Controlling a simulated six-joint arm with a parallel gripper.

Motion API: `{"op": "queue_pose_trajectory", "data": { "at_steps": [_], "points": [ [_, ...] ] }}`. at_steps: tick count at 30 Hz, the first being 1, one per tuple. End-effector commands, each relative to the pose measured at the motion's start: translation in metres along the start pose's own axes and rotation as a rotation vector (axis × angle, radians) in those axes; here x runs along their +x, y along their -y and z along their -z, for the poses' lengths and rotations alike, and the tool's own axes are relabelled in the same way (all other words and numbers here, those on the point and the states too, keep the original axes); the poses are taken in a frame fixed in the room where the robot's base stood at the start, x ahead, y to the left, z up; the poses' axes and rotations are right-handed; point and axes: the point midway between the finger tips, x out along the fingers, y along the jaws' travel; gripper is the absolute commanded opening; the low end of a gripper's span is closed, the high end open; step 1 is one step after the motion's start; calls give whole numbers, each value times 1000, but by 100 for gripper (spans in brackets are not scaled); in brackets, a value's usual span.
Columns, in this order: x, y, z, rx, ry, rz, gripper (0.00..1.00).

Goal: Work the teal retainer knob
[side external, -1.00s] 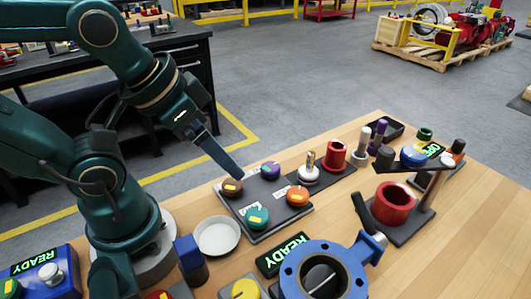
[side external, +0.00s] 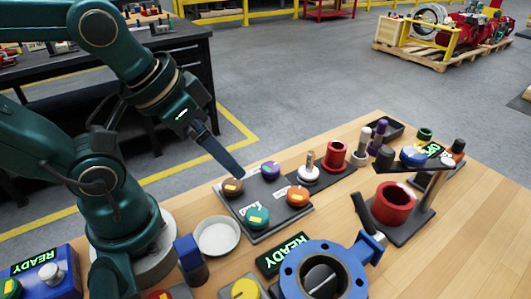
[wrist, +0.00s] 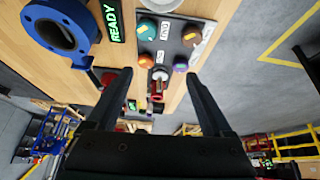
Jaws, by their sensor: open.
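The teal knob (side external: 257,217) with a yellow mark sits at the near corner of a dark plate (side external: 266,236) on the wooden bench. It also shows at the top of the wrist view (wrist: 147,29). My gripper (side external: 239,174) hangs above the plate's far side, near the brown knob (side external: 232,187), and is apart from the teal knob. In the wrist view my gripper (wrist: 158,73) has its two fingers wide apart with nothing between them. The orange knob (side external: 297,197) and purple knob (side external: 270,170) share the plate.
A white round dish (side external: 218,236) stands left of the plate. A READY sign (side external: 283,256) and a blue flanged valve (side external: 322,275) are in front. A red ring fixture (side external: 393,203) is at the right.

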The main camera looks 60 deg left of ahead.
Motion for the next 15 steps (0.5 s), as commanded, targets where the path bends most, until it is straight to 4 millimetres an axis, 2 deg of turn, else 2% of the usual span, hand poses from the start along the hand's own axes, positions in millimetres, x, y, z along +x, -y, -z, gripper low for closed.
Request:
{"op": "queue_pose_trajectory", "data": {
  "at_steps": [7,11,15],
  "points": [
    [4,-3,16,-293,37,0,85],
    [15,-8,23,-437,112,14,85],
    [36,-15,26,-573,216,53,85]
  ]
}}
